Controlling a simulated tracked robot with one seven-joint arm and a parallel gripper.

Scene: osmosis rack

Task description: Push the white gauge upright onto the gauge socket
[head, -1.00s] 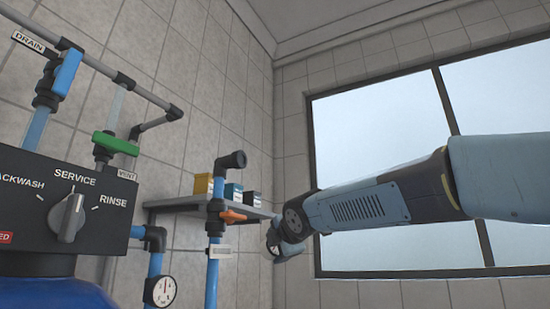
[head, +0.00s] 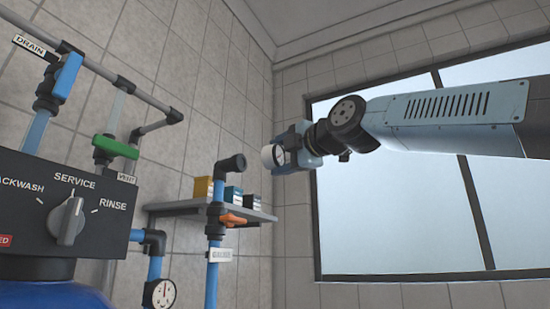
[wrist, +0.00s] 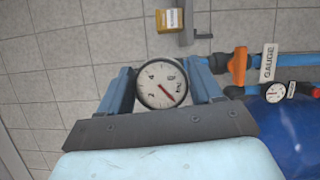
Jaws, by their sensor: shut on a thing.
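The white gauge (wrist: 160,82) is between the two blue fingers of my gripper (wrist: 162,88), its dial facing the wrist camera and its red needle towards the lower right. In the head view my gripper (head: 291,152) holds the gauge (head: 270,157) in the air in front of the window side of the wall. The gauge socket, a black elbow (head: 231,162) on top of the blue pipe labelled GAUGE (head: 220,255), stands to the left of the gauge, apart from it in the picture. An orange valve handle (head: 234,219) sits below the elbow. The gauge's stem is hidden.
A wall shelf (head: 175,207) with several small boxes (head: 234,193) is behind the socket pipe. A mounted gauge (head: 160,293), a control head with a SERVICE knob (head: 68,220) and valve pipes are at left. The space between gauge and elbow looks clear.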

